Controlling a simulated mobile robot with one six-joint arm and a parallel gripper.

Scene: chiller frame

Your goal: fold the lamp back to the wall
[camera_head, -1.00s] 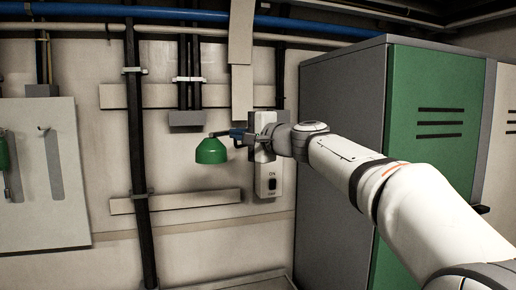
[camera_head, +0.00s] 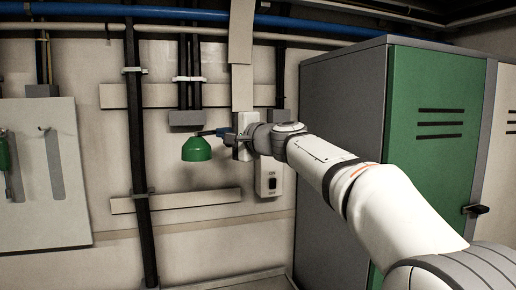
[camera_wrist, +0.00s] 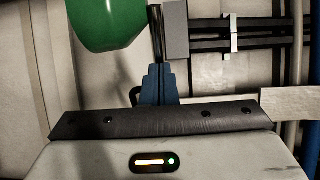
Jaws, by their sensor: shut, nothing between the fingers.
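The lamp has a green shade (camera_head: 196,149) on a thin dark arm. It hangs in front of the wall, left of my gripper. The shade is large at the top left of the wrist view (camera_wrist: 107,22), and a dark rod (camera_wrist: 156,35) runs beside it. My gripper (camera_head: 222,132) is shut and empty, its blue fingers together right beside the lamp's arm. In the wrist view the fingers (camera_wrist: 158,80) overlap the lower end of the rod; I cannot tell whether they touch it. The lamp's wall mount is mostly hidden behind my wrist.
A switch box (camera_head: 269,180) is on the wall below my wrist. A grey cabinet with a green door (camera_head: 425,120) stands to the right. A black vertical pipe (camera_head: 139,150) and a tool panel (camera_head: 45,175) are to the left.

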